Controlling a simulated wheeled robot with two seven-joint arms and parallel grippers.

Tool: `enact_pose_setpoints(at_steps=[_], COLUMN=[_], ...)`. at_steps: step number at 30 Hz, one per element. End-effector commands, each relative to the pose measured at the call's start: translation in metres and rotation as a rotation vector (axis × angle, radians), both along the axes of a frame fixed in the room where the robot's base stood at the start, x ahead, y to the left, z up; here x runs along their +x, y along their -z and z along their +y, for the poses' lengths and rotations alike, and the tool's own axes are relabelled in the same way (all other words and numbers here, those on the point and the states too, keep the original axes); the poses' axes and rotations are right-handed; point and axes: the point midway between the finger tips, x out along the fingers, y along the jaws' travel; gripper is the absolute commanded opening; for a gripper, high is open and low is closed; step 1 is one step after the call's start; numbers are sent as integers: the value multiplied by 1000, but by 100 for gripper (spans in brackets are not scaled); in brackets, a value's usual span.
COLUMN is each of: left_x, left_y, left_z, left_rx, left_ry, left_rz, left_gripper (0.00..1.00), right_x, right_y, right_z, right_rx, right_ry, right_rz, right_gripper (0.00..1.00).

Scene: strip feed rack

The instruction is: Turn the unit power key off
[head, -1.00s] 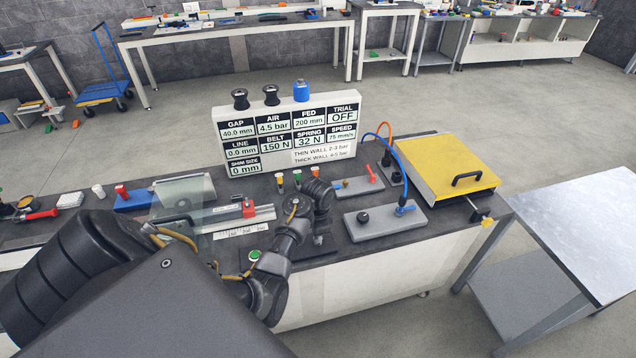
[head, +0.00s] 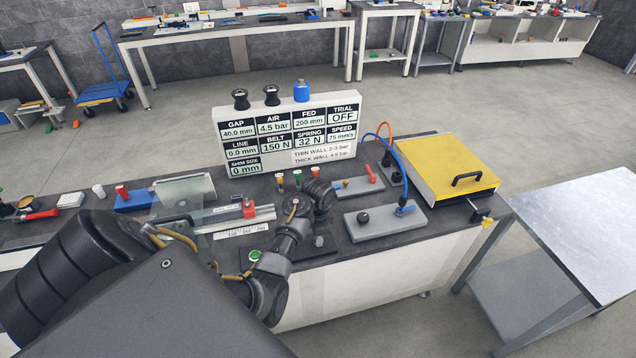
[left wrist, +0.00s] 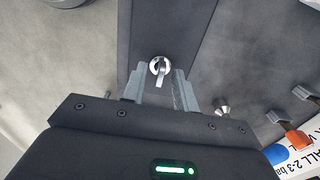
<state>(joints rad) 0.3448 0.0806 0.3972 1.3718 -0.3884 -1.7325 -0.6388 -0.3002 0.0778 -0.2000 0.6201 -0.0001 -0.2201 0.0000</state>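The unit power key is a small silver key (left wrist: 159,69) on a dark panel (left wrist: 165,25) in the left wrist view. My left gripper (left wrist: 160,80) is open, with one finger on each side of the key. A gap shows between the key and each finger, and I cannot tell whether either touches it. In the head view my left wrist (head: 318,194) is over the front of the bench, and the key cannot be made out there. My right gripper is not in view.
The display board (head: 290,135) stands behind my wrist and reads TRIAL OFF. Small coloured-top pieces (head: 297,177) stand close by. Grey blocks with hoses (head: 385,222) and a yellow-lidded box (head: 445,165) lie to the right. A clear plate is at left.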

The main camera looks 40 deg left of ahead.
Motion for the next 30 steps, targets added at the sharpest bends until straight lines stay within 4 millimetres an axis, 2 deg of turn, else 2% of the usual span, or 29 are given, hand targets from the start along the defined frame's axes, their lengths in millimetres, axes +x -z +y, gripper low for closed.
enact_pose_setpoints(at_steps=[5,12,18,30], left_x=[1,1,-1,-1], left_y=[-10,-49,-71,-75], left_z=[0,0,0,0], left_rx=[0,0,0,0], left_ry=[-1,-1,-1,0], left_rz=[-4,-5,-2,0], left_gripper=[29,29,29,29], right_x=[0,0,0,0], right_y=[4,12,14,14], right_z=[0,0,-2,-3], right_rx=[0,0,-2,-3], right_ry=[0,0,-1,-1], right_rz=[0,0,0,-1], right_gripper=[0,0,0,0])
